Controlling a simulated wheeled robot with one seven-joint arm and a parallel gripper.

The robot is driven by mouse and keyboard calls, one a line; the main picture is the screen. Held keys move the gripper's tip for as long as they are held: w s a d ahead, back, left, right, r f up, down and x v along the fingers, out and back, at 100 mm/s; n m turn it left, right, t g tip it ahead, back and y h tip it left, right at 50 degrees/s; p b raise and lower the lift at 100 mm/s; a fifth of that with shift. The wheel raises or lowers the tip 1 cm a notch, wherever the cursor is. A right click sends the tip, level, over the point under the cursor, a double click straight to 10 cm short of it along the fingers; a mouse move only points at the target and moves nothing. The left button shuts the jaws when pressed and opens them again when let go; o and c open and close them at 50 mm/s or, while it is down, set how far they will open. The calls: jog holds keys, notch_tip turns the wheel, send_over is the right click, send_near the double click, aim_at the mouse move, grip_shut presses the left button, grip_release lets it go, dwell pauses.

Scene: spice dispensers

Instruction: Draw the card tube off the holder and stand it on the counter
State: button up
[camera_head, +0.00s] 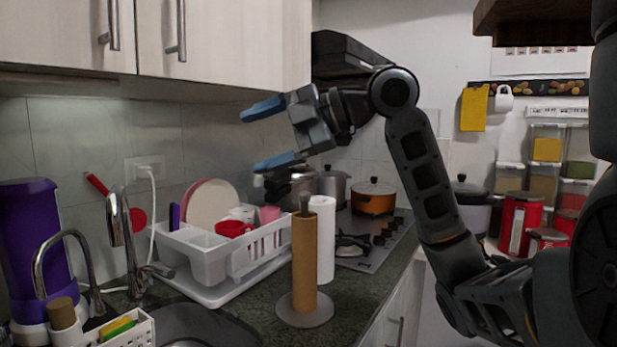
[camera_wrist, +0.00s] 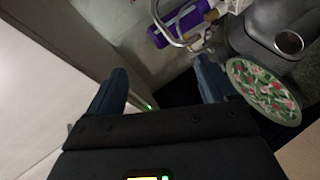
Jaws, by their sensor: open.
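The card tube (camera_head: 304,262) is brown, upright and bare, and sits around the post of the holder (camera_head: 305,311). The holder has a grey round base on the counter (camera_head: 358,300), and the dark tip of its post shows above the tube. My gripper (camera_head: 252,140) is open and empty, up and to the left of the tube in the head view, with its blue fingers pointing left. Its fingers also show in the wrist view (camera_wrist: 160,68) with nothing between them. I cannot make out the tube or the holder in the wrist view.
A white paper roll (camera_head: 323,240) stands close behind the tube. A white dish rack (camera_head: 205,255) with plates and a red cup is to its left. A stove (camera_head: 372,240) with pots is behind. The sink (camera_head: 205,325) and taps are at front left; cabinets (camera_head: 220,35) hang above.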

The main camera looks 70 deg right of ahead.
jog(key=w+f+n+g+h+p, duration=0.1)
jog(key=w+n+g, duration=0.1)
jog(key=n+g, duration=0.1)
jog(key=n+g+h+p, duration=0.3)
jog(key=n+g+h, duration=0.2)
jog(key=g, duration=0.3)
send_over(305, 209)
jog(key=s+a, duration=0.1)
jog(key=a, duration=0.1)
notch_tip(305, 209, down, 8)
jog(key=shift+s+d+f+g, duration=0.1)
jog(key=shift+d+f+g, duration=0.1)
jog(key=shift+f+g, duration=0.1)
jog(key=shift+x, duration=3.65)
grip_shut()
jog(key=shift+r, duration=0.1)
